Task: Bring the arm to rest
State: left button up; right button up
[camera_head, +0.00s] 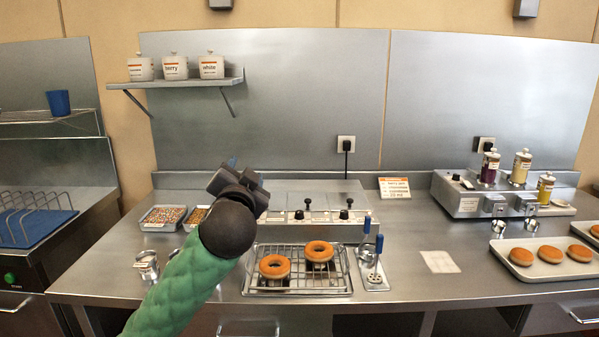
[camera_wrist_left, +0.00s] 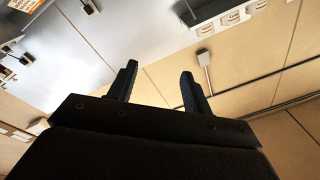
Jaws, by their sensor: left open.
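My left arm comes in from the bottom left in the head view, with a green sleeve and dark wrist. My left gripper (camera_head: 240,180) is raised above the counter, in front of the back of the worktop. In the left wrist view the two dark fingers of this gripper (camera_wrist_left: 160,90) stand apart with nothing between them. They point toward the wall and the shelf. The wrist hides part of the counter and of the glazing unit (camera_head: 320,222) behind it. My right gripper is not in view.
A wire rack (camera_head: 297,284) with two doughnuts lies right of my forearm. A sprinkle tray (camera_head: 163,217) and a metal cup (camera_head: 147,265) are left of it. A wall shelf (camera_head: 185,82) holds three white pots. Bare counter (camera_head: 410,250) lies to the right.

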pick_arm(q)
jog(key=s+a+f+n+g+h, duration=0.1)
jog(key=s+f+g, duration=0.25)
jog(key=f, duration=0.85)
jog(key=s+f+n+g, duration=0.1)
jog(key=s+f+g, duration=0.3)
jog(key=f, duration=0.7)
jog(key=s+a+f+n+g+h, duration=0.1)
jog(key=s+f+g, duration=0.35)
jog(key=f, duration=0.75)
jog(key=s+f+n+g, duration=0.1)
jog(key=s+f+g, duration=0.1)
jog(key=s+f, duration=0.9)
jog(key=s+f+n+g, duration=0.1)
jog(key=s+f+g, duration=0.2)
jog(key=s+f, duration=0.9)
jog(key=s, duration=0.6)
jog(key=shift+s+a+f, duration=0.15)
jog(key=shift+s, duration=0.05)
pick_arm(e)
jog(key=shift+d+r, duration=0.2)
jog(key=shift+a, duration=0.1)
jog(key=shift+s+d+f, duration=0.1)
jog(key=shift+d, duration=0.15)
